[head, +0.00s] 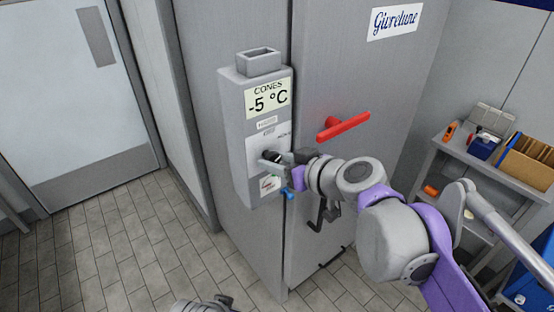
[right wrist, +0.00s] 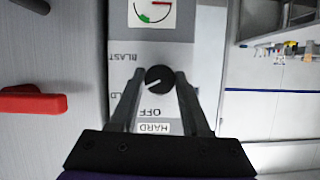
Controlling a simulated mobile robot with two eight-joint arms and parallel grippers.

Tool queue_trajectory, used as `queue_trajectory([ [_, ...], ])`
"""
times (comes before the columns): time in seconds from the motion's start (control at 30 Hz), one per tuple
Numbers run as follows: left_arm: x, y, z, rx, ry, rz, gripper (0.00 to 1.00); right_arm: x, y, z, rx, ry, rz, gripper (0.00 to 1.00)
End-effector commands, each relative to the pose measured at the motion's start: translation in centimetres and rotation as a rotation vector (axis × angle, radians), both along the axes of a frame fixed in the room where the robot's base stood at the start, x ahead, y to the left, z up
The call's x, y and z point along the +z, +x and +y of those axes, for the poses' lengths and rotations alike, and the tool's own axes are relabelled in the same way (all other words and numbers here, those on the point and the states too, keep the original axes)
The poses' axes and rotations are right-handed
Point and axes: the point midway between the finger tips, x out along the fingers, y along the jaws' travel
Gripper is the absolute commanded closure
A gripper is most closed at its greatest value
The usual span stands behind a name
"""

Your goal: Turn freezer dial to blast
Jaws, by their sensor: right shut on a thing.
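The freezer dial (right wrist: 159,80) is a round black knob with a white pointer line. In the right wrist view, the line slants down and left, towards a partly hidden label ending in "LD". The upside-down BLAST label (right wrist: 122,57) is up and left of the knob, and OFF (right wrist: 150,112) is below it. My right gripper (right wrist: 159,76) is shut on the dial, one finger on each side. In the head view, my right gripper (head: 277,158) reaches the front of the grey control box (head: 236,135), which reads CONES -5 °C. My left gripper is not visible.
A red handle (head: 343,126) sticks out from the freezer door (head: 355,70), right of the box. A grey shelf unit (head: 500,172) with a cardboard box (head: 525,160) stands at the right. The tiled floor (head: 110,260) at left is clear.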

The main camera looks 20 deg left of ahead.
Motion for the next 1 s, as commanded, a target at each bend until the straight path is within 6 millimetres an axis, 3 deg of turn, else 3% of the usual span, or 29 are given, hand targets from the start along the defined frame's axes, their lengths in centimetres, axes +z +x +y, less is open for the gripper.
queue_trajectory([
  [0.5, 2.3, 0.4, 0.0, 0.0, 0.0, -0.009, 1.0, 0.1, 0.2, -0.2, -0.001, 0.256, 0.327, 1.0],
  [1.0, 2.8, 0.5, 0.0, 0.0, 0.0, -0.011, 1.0, -0.2, 0.3, -0.2, 0.0, 0.515, 0.659, 1.0],
])
